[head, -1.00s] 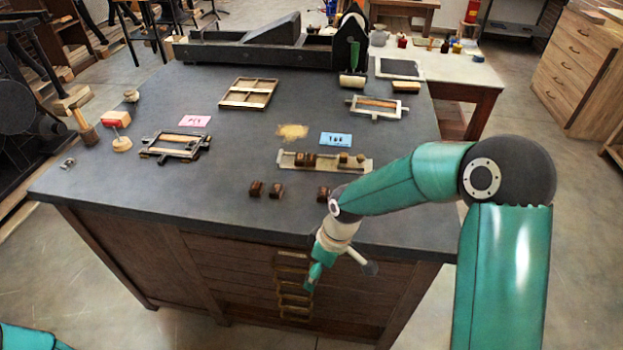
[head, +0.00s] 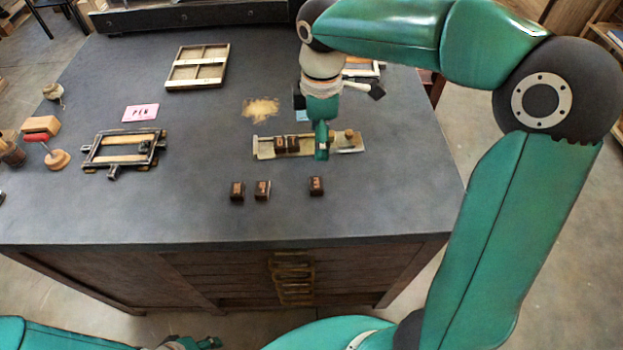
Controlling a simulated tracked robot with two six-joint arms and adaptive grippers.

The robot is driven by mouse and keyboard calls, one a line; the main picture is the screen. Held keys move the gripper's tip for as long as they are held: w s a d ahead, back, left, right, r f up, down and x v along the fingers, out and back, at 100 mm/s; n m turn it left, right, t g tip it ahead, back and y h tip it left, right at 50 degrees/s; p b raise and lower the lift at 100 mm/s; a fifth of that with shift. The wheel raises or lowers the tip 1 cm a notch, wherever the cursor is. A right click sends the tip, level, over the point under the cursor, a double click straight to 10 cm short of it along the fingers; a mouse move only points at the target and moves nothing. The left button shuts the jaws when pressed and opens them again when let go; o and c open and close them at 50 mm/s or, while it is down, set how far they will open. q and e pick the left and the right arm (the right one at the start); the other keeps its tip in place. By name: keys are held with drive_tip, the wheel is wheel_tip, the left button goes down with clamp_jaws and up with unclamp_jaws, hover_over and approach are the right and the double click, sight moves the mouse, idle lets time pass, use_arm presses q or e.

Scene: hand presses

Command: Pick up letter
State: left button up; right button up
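Three dark letter blocks stand apart on the dark tabletop, at left (head: 237,190), middle (head: 263,190) and right (head: 316,186). Behind them, two more dark blocks (head: 286,144) stand side by side on a pale composing stick (head: 349,145), with a small light knob near its right end. My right gripper (head: 321,155) points down in front of the stick in the picture, just right of the two blocks, and hides part of it. Its fingers overlap, so opening and grip are unclear. My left gripper (head: 208,343) is at the bottom edge, away from the table; its fingers are too small to judge.
A dark metal frame (head: 98,150) with wooden strips lies at left, near a pink PEN card (head: 140,112). A shallow wooden tray (head: 197,83) lies farther back. The table front is clear around the three blocks.

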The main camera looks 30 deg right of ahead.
hover_over(316, 183)
drive_tip(key=f, duration=0.8)
drive_tip(key=shift+w+d+f, duration=0.1)
drive_tip(key=shift+d, duration=0.15)
wheel_tip(316, 183, down, 5)
drive_tip(key=shift+a+r+p, duration=0.1)
drive_tip(key=shift+a+p, duration=0.05)
drive_tip(key=shift+p, duration=0.65)
drive_tip(key=shift+f, duration=0.55)
drive_tip(key=c, duration=0.9)
